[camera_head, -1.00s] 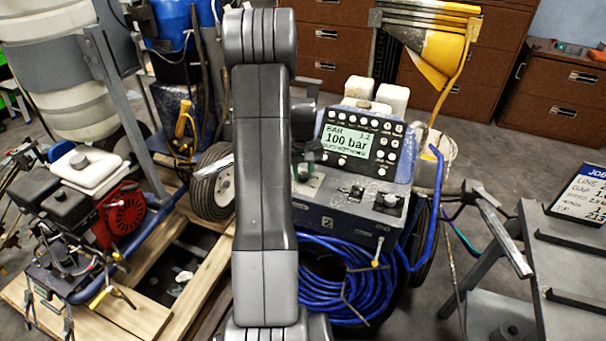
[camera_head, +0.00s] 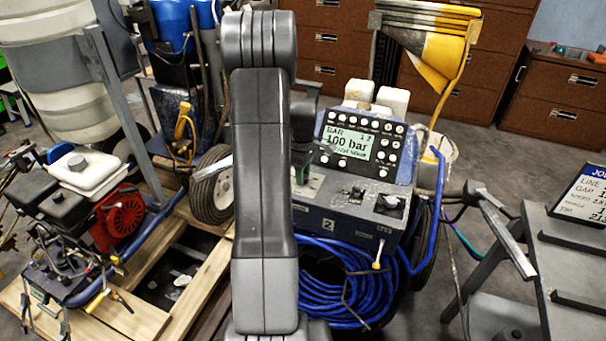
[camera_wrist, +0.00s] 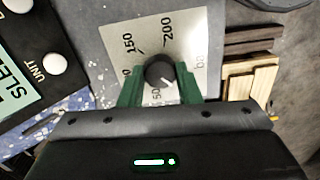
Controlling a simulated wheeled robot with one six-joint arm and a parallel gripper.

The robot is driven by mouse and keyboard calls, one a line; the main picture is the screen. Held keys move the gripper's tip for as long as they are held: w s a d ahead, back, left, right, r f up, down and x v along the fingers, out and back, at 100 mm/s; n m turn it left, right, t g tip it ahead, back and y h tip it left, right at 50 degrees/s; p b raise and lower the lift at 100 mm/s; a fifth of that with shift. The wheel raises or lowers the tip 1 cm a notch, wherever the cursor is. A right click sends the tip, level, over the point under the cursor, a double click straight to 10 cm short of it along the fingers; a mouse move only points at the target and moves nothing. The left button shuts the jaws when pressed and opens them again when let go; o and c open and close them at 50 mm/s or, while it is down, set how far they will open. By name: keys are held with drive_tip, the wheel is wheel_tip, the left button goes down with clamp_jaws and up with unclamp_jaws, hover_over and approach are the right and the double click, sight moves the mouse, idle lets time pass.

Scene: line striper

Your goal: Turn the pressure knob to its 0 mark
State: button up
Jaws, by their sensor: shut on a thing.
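The pressure knob (camera_wrist: 159,70) is a round dark knob with a white pointer line toward the lower right in the wrist view. It sits on a pale dial plate (camera_wrist: 185,45) printed with 150, 200 and 50; other marks are partly covered, and I cannot make out the 0 mark. My gripper (camera_wrist: 160,77) has a green finger on each side of the knob and is shut on it. In the head view my arm hides the knob, and the machine's display (camera_head: 347,143) reads 100 bar.
A coil of blue hose (camera_head: 345,290) hangs below. A grey stand (camera_head: 570,260) is at the right. A red engine (camera_head: 122,213) on a pallet is at the left.

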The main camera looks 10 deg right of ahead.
drive_tip(key=shift+w+r+n, duration=0.1)
drive_tip(key=shift+n, duration=0.5)
drive_tip(key=o, duration=1)
drive_tip(key=shift+c, duration=0.2)
wheel_tip(320, 180, up, 14)
wheel_tip(320, 180, down, 14)
drive_tip(key=shift+f, duration=0.15)
idle(0.4)
